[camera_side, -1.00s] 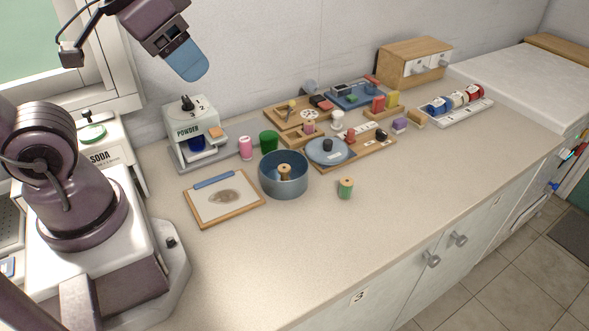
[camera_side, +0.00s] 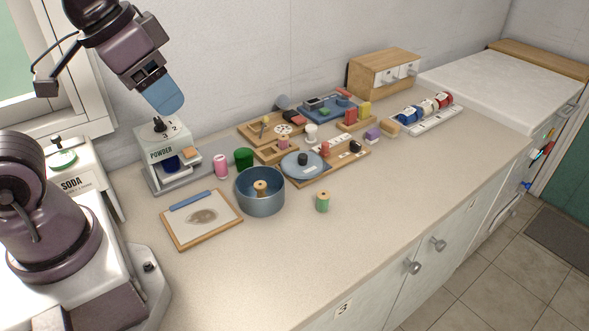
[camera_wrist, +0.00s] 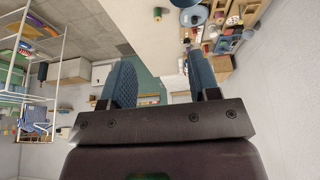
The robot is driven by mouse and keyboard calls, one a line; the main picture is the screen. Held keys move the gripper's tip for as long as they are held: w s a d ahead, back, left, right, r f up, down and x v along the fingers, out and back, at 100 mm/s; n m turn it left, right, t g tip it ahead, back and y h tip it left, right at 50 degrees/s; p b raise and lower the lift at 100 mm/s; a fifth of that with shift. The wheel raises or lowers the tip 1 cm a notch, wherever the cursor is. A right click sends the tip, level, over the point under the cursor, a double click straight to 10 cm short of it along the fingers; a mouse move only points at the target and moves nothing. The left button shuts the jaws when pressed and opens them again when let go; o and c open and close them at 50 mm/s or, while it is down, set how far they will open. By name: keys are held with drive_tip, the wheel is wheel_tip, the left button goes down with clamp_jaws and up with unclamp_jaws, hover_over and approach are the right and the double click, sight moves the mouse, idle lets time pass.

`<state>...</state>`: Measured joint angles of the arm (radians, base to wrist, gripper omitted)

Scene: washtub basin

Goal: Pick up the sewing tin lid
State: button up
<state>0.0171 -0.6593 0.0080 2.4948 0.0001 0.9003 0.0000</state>
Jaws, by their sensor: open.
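The sewing tin lid (camera_side: 300,172) is a flat blue-grey disc with a dark knob. It lies on a wooden tray in the middle of the counter. The round blue tin (camera_side: 261,200) stands open to its left, nearer the camera, with a wooden spool (camera_side: 261,187) inside. My gripper (camera_side: 168,103) is high above the powder dispenser at the left, well apart from the lid. In the wrist view my gripper (camera_wrist: 158,75) shows two blue fingers spread apart with nothing between them.
The powder dispenser (camera_side: 163,155) stands below my gripper. A green spool (camera_side: 322,202) and a framed board (camera_side: 201,239) lie nearby. Trays of small items crowd the back; the front counter is clear.

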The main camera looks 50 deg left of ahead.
drive_tip(key=w+a+f+n+g, duration=0.1)
drive_tip(key=w+f+n+g, duration=0.15)
drive_tip(key=w+f, duration=0.6)
drive_tip(key=n+y, duration=0.3)
drive_tip(key=n, duration=0.6)
approach(303, 155)
drive_tip(key=shift+g+h, duration=0.25)
drive_tip(key=shift+h, duration=0.05)
drive_tip(key=x, duration=0.4)
drive_tip(key=shift+s+f, duration=0.15)
drive_tip(key=shift+s, duration=0.05)
drive_tip(key=shift+w+x, duration=0.2)
drive_tip(key=shift+x, duration=1.1)
drive_tip(key=shift+w+x, duration=0.15)
drive_tip(key=shift+x, duration=1.2)
drive_tip(key=shift+a, duration=0.15)
drive_tip(key=c, duration=1)
drive_tip(key=shift+r, duration=0.2)
